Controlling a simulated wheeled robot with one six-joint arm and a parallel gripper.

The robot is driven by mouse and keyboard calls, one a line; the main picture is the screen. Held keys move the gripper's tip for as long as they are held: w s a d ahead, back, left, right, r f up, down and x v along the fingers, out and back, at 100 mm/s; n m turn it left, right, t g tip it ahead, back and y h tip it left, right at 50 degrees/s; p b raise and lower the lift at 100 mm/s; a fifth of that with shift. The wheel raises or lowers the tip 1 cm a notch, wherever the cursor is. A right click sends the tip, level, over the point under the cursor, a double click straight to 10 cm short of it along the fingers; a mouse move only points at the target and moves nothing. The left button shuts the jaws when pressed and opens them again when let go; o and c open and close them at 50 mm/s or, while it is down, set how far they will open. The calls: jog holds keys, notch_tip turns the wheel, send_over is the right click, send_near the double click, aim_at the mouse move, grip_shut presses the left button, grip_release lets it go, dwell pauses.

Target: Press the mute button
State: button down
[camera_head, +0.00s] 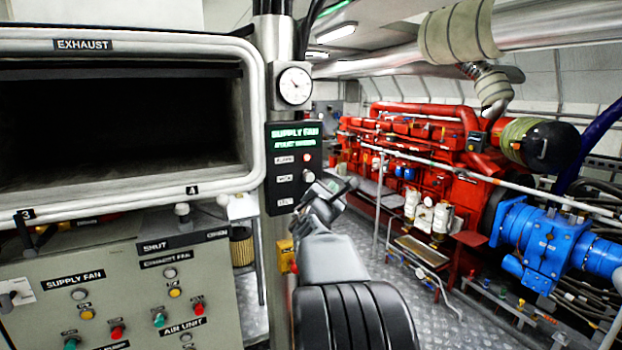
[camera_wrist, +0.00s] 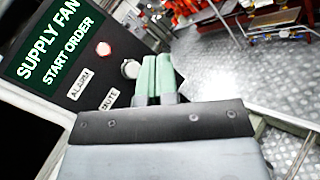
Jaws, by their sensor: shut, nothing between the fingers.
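A dark control box (camera_head: 279,140) with a lit green "SUPPLY FAN START ORDER" display hangs on the grey post. In the wrist view the box (camera_wrist: 62,92) fills the upper left. The mute button (camera_wrist: 131,69) is a round pale knob in line with the "MUTE" label, below the red alarm lamp (camera_wrist: 103,48). It also shows in the head view (camera_head: 308,175). My gripper (camera_wrist: 155,58) is shut and empty, its green fingers just right of the button. I cannot tell whether they touch it. In the head view my gripper (camera_head: 327,186) is right of the box.
A round gauge (camera_head: 295,86) sits above the box. A grey panel (camera_head: 120,285) with several lamps and buttons stands at lower left, under the open exhaust duct (camera_head: 250,110). A red engine (camera_head: 420,150) and white railing are at right. The metal floor between is open.

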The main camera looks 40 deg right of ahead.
aim_at(313, 179)
jog(key=w+d+p, duration=0.2)
jog(key=w+p, duration=0.2)
jog(key=w, duration=0.4)
jog(key=shift+d, duration=0.25)
dwell(2.0)
jog(key=shift+w+d, duration=0.15)
jog(key=shift+w, duration=0.25)
jog(key=shift+w+d, duration=0.15)
jog(key=shift+w, duration=0.3)
dwell(0.8)
jog(key=shift+s, duration=0.1)
jog(key=shift+s+a+b, duration=0.3)
jog(key=shift+s+b, duration=0.45)
jog(key=shift+b, duration=0.25)
